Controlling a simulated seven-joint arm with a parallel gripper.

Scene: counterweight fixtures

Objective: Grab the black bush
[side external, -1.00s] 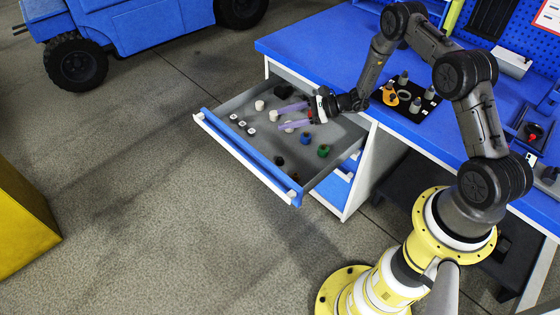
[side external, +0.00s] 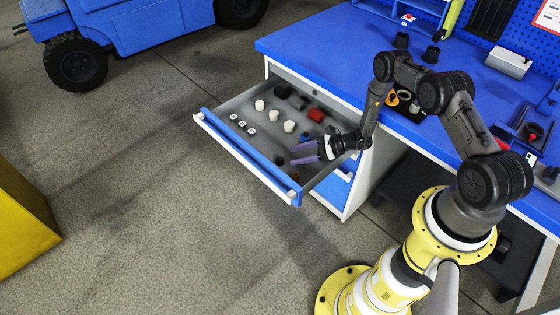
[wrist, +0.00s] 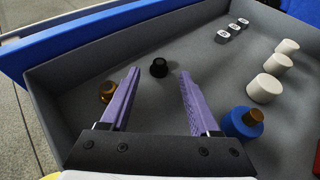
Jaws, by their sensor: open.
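A small black bush (wrist: 158,67) stands on the grey floor of the open drawer (side external: 231,153). In the wrist view it shows ahead of and between the fingertips, clear of both. In the side view it is a small dark spot (side external: 279,160) just left of the fingers. My gripper (side external: 294,154) is open and empty, low inside the drawer; its purple fingers (wrist: 160,73) are spread wide in the wrist view.
A brown bush (wrist: 107,91) sits beside the left finger, a blue piece with a brown top (wrist: 242,122) beside the right one. White cylinders (side external: 289,126), a red cylinder (side external: 316,115) and small labelled white pieces (side external: 242,124) stand farther off. Drawer walls enclose the space.

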